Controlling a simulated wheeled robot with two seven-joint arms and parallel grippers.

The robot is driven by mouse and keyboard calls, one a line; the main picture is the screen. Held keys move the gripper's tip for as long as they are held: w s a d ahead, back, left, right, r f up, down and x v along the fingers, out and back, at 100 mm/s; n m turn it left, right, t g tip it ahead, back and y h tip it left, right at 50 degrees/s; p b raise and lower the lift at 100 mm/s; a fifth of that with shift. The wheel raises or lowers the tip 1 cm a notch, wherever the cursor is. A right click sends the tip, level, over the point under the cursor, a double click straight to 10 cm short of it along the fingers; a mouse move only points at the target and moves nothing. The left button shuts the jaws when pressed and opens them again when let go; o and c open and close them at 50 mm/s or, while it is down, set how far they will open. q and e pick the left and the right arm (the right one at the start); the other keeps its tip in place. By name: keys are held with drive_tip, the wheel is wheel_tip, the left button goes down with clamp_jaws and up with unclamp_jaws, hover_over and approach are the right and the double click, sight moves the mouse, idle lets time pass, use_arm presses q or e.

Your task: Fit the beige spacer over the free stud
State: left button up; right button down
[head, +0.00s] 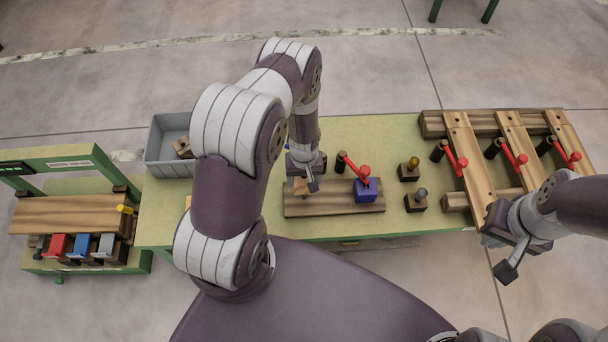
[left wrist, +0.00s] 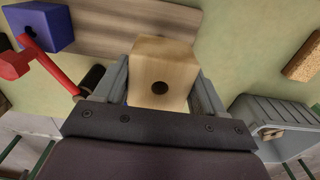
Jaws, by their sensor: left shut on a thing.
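My left gripper (head: 301,184) is shut on the beige spacer (left wrist: 162,75), a block with a dark round hole in the face toward the wrist camera. In the head view the spacer (head: 300,188) is partly hidden, over the left end of the wooden board (head: 325,205). I cannot tell whether it touches the board. A blue block (head: 366,190) sits on the board's right part; it also shows in the left wrist view (left wrist: 42,22). The free stud is not visible. My right gripper (head: 503,245) is at the right, off the table's front edge; its jaw opening is unclear.
A red-handled clamp (head: 352,166) stands behind the board, close to the left gripper. A grey bin (head: 168,150) is at the left. Two small dark blocks with knobs (head: 409,170) (head: 416,200) stand right of the board. Wooden rails with red clamps (head: 508,150) fill the right.

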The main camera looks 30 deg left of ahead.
sight(304, 191)
use_arm(q)
wheel_tip(304, 191, down, 2)
drive_tip(key=shift+f+b, duration=0.25)
drive_tip(key=shift+b, duration=0.4)
drive_tip(key=shift+r, duration=0.1)
idle(0.9)
drive_tip(key=shift+f+b, duration=2.25)
drive_tip(key=shift+f, duration=0.85)
drive_tip(key=o, duration=1.2)
wheel_tip(304, 191, up, 13)
drive_tip(key=p, duration=0.3)
drive_tip(key=shift+f, duration=0.1)
